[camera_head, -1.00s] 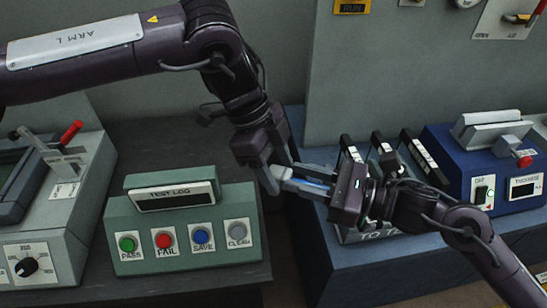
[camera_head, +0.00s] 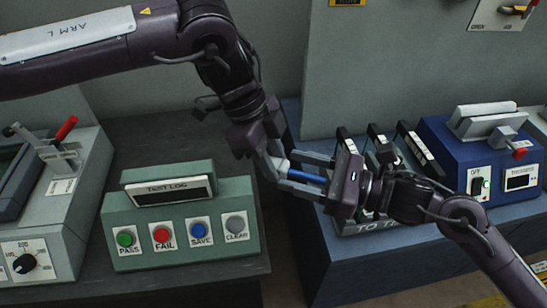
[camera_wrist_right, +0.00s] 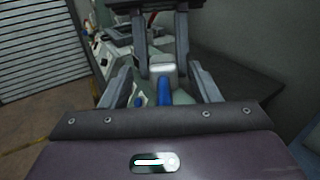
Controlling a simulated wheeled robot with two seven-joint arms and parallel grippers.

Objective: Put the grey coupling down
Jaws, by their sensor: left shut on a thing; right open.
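The grey coupling (camera_head: 281,165) is a small light-grey piece with a blue shaft (camera_head: 308,177). It is held above the gap between the two benches. My left gripper (camera_head: 277,160) is shut on its grey end, which the fingers partly hide. My right gripper (camera_head: 300,172) faces it from the right and is open, its fingers on either side of the blue shaft. In the right wrist view, the grey coupling (camera_wrist_right: 162,69) sits between my left gripper's fingers, and the blue shaft points toward my right palm. I see no contact with the right fingers, but cannot be sure.
A rack (camera_head: 355,226) with a partly hidden "TO T..." label stands behind my right gripper. A blue gauge unit (camera_head: 450,150) is to its right. A green TEST LOG box (camera_head: 182,225) with several buttons and a grey lever machine (camera_head: 50,225) stand left. Dark bench top shows behind the TEST LOG box.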

